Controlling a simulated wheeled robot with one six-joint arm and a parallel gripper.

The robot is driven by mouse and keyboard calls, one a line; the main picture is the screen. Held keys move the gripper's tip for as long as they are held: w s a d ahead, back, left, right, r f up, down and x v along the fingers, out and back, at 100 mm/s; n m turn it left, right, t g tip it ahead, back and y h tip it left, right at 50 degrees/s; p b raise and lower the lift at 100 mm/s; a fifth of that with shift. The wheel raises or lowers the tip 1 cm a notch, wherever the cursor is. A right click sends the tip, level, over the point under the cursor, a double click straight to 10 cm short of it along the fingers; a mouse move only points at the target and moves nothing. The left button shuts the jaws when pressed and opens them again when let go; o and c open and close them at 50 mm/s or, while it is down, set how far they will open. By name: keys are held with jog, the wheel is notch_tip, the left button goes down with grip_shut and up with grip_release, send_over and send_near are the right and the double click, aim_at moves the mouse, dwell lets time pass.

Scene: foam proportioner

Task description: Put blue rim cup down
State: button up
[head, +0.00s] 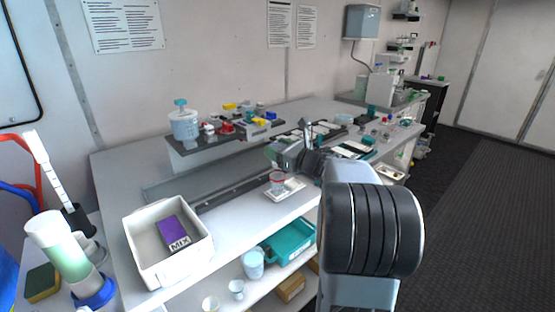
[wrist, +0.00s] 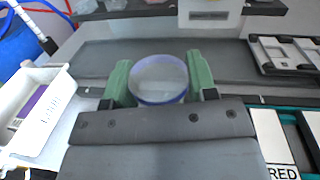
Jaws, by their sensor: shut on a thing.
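My gripper (wrist: 158,82) is shut on the blue rim cup (wrist: 158,75), with one green finger on each side of it. In the wrist view I look down on the cup's round, blue-violet rim and pale inside; its lower part is hidden. In the head view my gripper (head: 279,153) is over the front part of the bench, and the held cup is hard to make out there. A small clear cup with a reddish band (head: 277,180) shows just below it, at a white tray (head: 292,190). I cannot tell the gap under the held cup.
A white bin (head: 146,261) with a purple MIX box (head: 177,231) stands left on the bench (head: 236,233). A raised dark shelf with a blue-lidded jar (head: 183,122) is behind. A teal bin (head: 294,239) and more cups are on the lower shelf. Bare bench lies between bin and tray.

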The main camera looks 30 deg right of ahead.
jog(key=f, duration=0.2)
jog(key=shift+w+d+f, duration=0.1)
jog(key=shift+w+f, duration=0.2)
jog(key=shift+w, duration=0.05)
jog(key=shift+f, duration=0.6)
jog(key=shift+f+b, duration=0.65)
jog(key=shift+b, duration=0.5)
jog(key=o, duration=0.9)
jog(key=shift+r, duration=0.1)
